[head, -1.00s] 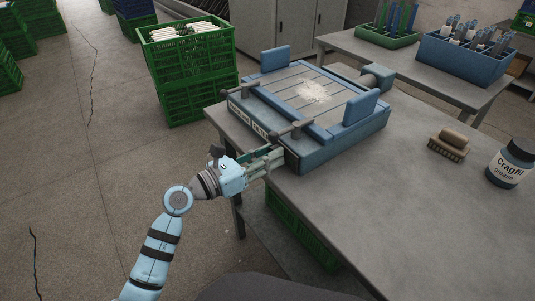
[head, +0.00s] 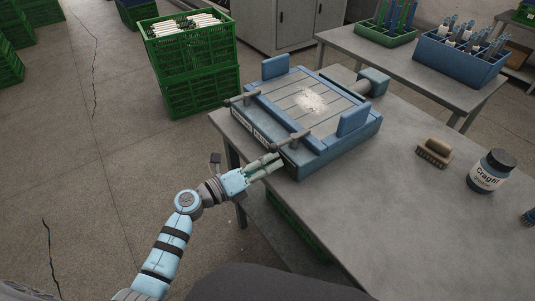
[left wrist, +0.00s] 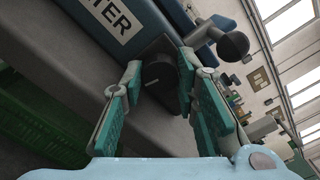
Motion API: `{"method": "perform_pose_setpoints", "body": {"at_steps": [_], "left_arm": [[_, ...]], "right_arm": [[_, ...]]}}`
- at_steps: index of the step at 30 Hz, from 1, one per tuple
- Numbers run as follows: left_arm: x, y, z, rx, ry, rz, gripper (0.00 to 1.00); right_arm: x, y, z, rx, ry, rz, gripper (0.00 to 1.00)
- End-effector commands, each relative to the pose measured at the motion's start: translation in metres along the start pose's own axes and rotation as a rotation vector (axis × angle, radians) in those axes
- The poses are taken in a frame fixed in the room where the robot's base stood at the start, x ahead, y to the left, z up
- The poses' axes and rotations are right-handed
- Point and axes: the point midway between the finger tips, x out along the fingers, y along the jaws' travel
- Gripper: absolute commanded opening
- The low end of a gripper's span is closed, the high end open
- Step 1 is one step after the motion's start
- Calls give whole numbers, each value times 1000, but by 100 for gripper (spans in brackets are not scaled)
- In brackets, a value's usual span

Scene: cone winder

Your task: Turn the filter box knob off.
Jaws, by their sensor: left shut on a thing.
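The blue filter box (head: 335,148) sits on the grey table, its label side facing my left arm. The wrist view shows part of its label, ending in "TER" (left wrist: 113,17). A round dark knob (left wrist: 158,71) stands out from the box face beside the label. My left gripper (head: 275,160) is at the near end of that face, and in the wrist view its teal-padded fingers (left wrist: 160,85) are closed around the knob from both sides. In the head view the fingers hide the knob. I cannot read the knob's setting. My right gripper is out of view.
A brush (head: 434,152) and grease jar (head: 491,172) stand right. The table front is clear.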

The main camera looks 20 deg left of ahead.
Motion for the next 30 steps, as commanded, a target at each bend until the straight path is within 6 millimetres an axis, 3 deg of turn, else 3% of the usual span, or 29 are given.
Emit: {"method": "perform_pose_setpoints", "body": {"at_steps": [9,28,29,30], "left_arm": [[0,-2,2,-176,-3,-1,0],[1,0,1,-234,-3,-2,0],[1,0,1,-233,-3,-2,29],[1,0,1,-233,-3,-2,36]], "right_arm": [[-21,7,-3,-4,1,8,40],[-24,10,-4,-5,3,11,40],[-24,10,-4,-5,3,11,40],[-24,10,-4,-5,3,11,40]]}}
